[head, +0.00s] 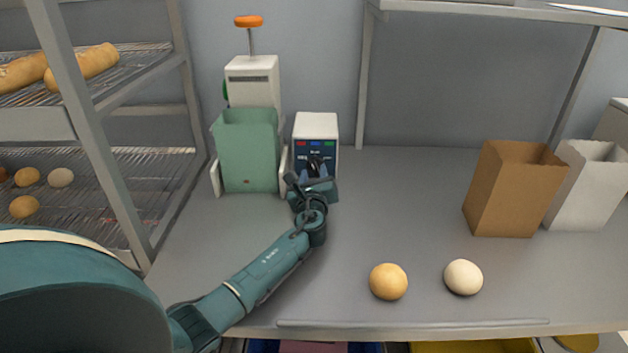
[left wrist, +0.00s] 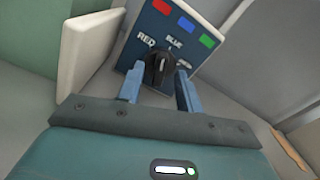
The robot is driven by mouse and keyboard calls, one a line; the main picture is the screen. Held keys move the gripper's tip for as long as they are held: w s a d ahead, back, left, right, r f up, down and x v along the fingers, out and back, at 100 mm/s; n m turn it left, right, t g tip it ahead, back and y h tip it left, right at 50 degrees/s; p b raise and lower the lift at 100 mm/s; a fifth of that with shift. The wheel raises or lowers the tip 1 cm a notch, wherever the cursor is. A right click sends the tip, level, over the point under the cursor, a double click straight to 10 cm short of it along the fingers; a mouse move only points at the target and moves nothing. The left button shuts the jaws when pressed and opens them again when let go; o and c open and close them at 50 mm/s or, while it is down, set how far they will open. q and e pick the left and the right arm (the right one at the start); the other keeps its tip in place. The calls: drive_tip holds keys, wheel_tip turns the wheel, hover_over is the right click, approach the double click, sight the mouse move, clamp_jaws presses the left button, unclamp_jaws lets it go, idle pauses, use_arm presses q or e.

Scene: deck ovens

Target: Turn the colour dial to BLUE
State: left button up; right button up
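A white box (head: 316,125) with a dark blue front panel stands at the back of the counter. In the left wrist view the panel (left wrist: 140,48) looks tilted and carries red, blue and green squares and the labels RED and BLUE; a third label is partly hidden. The black colour dial (left wrist: 153,73) sits below them. Its light mark points roughly up in that view, around between RED and BLUE; the exact setting is hard to tell. My left gripper (head: 314,172) is at the panel, its fingers (left wrist: 159,82) apart on either side of the dial with gaps showing. My right gripper is out of view.
A green bin (head: 247,150) stands close left of the box, before a white machine with an orange knob (head: 249,21). Two round items (head: 388,282) lie at the front. A brown bag (head: 510,190) and a white bag (head: 585,185) stand right. The counter's middle is clear.

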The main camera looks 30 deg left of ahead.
use_arm(q)
drive_tip(key=shift+w+a, duration=0.3)
drive_tip(key=shift+w, duration=0.2)
clamp_jaws()
